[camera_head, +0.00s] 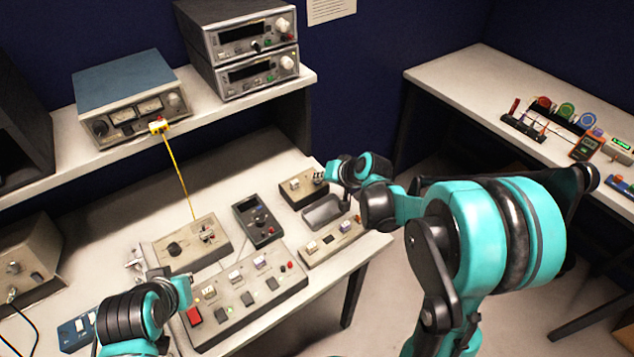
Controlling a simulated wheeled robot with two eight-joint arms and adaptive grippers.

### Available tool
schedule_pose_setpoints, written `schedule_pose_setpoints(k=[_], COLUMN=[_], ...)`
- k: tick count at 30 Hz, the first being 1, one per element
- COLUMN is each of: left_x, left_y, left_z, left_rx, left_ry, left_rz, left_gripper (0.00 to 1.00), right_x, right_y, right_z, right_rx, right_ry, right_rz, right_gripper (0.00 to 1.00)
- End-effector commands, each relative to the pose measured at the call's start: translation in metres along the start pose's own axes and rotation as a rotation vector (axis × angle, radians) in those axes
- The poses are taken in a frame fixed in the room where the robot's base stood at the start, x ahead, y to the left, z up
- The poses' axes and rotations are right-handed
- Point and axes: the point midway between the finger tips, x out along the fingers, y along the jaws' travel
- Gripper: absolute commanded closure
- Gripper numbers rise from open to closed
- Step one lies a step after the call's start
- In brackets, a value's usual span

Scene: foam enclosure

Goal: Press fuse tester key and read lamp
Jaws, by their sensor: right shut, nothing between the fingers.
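My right gripper (331,172) is at the far right of the bench, shut and empty. It is beside a small beige box with switches (296,189); whether it touches the box cannot be told. In front are a dark shallow tray (325,211) and a second small beige box (333,241) with keys and a small red part. I cannot tell which box is the fuse tester, or whether a lamp is lit. My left gripper (138,262) is at the lower left, small and partly hidden by its wrist; its jaw state is unclear.
A long panel (245,300) with a red button, a knob box (195,246) and a dark meter (258,221) crowd the bench. A yellow cord (178,175) hangs from the shelf instrument (133,95). A side table (480,85) holds coloured reels. The floor between is clear.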

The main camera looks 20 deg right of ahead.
Motion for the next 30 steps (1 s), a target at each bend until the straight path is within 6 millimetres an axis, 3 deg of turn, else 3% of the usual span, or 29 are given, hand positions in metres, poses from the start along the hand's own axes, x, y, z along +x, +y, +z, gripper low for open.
schedule_pose_setpoints(k=[23, 30], left_x=[-0.011, -0.025], left_y=[0.000, 0.000], left_z=[-0.008, -0.018], left_rx=[0.000, 0.000], left_ry=[0.000, 0.000], left_rz=[0.000, 0.000], left_gripper=[1.00, 1.00], right_x=[-0.012, -0.028], right_y=[-0.009, -0.020], right_z=[-0.009, -0.020], right_rx=[0.000, 0.000], right_ry=[0.000, 0.000], right_rz=[0.000, 0.000], right_gripper=[1.00, 1.00])
